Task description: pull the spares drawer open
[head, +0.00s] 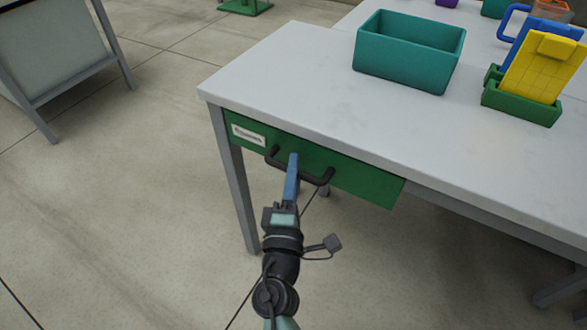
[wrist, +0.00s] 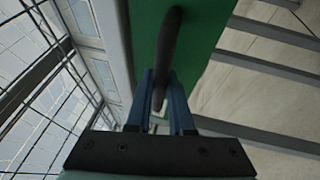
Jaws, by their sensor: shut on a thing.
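The spares drawer (head: 355,181) has a green front with a white label at its left end and sits under the white tabletop. It looks closed, with its front close under the table edge. Its dark bar handle (head: 320,178) stands out from the front. My gripper (head: 293,160) reaches the handle from the front, near the middle of the bar. In the wrist view the blue fingers (wrist: 160,95) stand on both sides of the dark handle (wrist: 171,45) and are shut on it. The green drawer front (wrist: 203,40) shows behind it.
A teal bin (head: 405,65) stands on the white table (head: 300,75). A green holder (head: 520,103) with a yellow piece (head: 543,68) stands to its right, with a blue-handled object behind. The floor in front of the drawer looks clear.

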